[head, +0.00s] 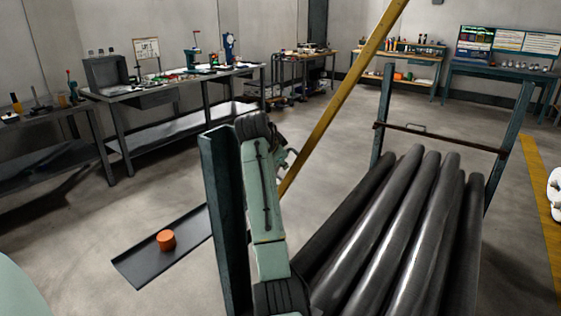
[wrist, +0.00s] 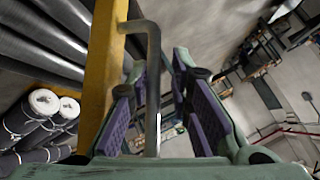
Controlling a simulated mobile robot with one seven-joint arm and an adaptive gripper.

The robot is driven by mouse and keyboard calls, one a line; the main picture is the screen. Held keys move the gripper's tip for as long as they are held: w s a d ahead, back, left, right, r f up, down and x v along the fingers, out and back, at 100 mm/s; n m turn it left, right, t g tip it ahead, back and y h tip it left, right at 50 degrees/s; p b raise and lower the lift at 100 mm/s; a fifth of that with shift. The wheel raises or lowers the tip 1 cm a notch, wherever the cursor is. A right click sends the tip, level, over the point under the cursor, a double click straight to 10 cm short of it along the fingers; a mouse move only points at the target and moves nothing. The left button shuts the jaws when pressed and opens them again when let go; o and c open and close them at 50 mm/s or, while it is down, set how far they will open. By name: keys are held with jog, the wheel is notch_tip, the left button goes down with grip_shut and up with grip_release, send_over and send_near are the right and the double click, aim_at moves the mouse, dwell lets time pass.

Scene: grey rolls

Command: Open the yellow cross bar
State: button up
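The yellow cross bar (head: 341,92) slants steeply up to the right in the head view, from beside my arm to beyond the top edge. It also shows along the left in the wrist view (wrist: 101,75). A grey bent handle (wrist: 153,75) joins the bar near the top of the wrist view and runs down in front of my gripper. My gripper (wrist: 163,90) is open, with a gap between its purple pads. The handle overlaps the left pad in the picture; I cannot tell whether they touch. In the head view my arm mostly hides the gripper.
Dark grey rolls (head: 385,235) lie between upright posts, including a left post (head: 224,220). A dark flat strip with an orange cylinder (head: 166,240) lies at left. Workbenches (head: 175,88) line the walls. Wrapped white-ended rolls (wrist: 43,101) show in the wrist view. The middle floor is open.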

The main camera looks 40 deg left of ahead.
jog(key=v, duration=1.2)
dwell(0.3)
